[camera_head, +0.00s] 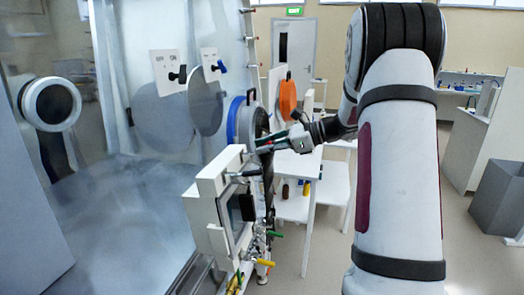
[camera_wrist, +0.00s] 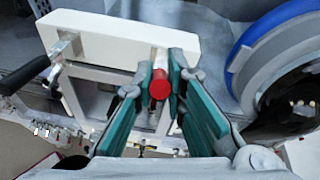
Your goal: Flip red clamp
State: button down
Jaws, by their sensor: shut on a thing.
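The red clamp (camera_wrist: 159,88) shows in the wrist view as a round red end on a bar, on the front of a white frame. My gripper (camera_wrist: 158,78) has its two teal-padded fingers on either side of it, shut on it. In the head view my gripper (camera_head: 270,146) reaches in from the right to the upper right of the white frame (camera_head: 213,181). The red clamp is small there and mostly hidden by the fingers.
A black-handled clamp (camera_wrist: 36,74) stands on the frame's left side. A blue-ringed port (camera_head: 236,122) is close behind my gripper. An orange disc (camera_head: 287,98) is further back. Yellow (camera_head: 266,263) and green valve handles sit below the frame. A white table (camera_head: 300,160) stands behind.

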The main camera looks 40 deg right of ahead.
jog(key=shift+w+a+r+g+h+p, duration=0.2)
jog(key=shift+r+g+h, duration=0.2)
jog(key=shift+g, duration=0.15)
jog(key=shift+w+a+r+g+h+p, duration=0.15)
jog(key=shift+w+r+g+h+p, duration=0.1)
jog(key=shift+g+h, duration=0.25)
jog(key=shift+w+a+r+g+h, duration=0.15)
jog(key=shift+w+g+h, duration=0.1)
jog(key=shift+g+h, duration=0.25)
jog(key=shift+w+a+r+g+h, duration=0.2)
jog(key=shift+g+h, duration=0.1)
jog(key=shift+g, duration=0.35)
jog(key=shift+w+a+g+h+b, duration=0.25)
jog(key=shift+w+g+h+b, duration=0.1)
jog(key=shift+g+h+b, duration=0.2)
jog(key=shift+w+a+g+h+b, duration=0.2)
jog(key=shift+w+g+h+b, duration=0.2)
jog(key=shift+g, duration=0.25)
jog(key=shift+w+a+r+g+h+b, duration=0.1)
jog(key=shift+w+a+g+h+b, duration=0.1)
jog(key=shift+g+h+b, duration=0.25)
jog(key=shift+w+a+g+h+b, duration=0.15)
jog(key=shift+g+h+b, duration=0.1)
jog(key=shift+g+h, duration=0.4)
jog(key=c, duration=1.6)
grip_release()
jog(key=shift+c, duration=0.2)
jog(key=shift+r, duration=0.1)
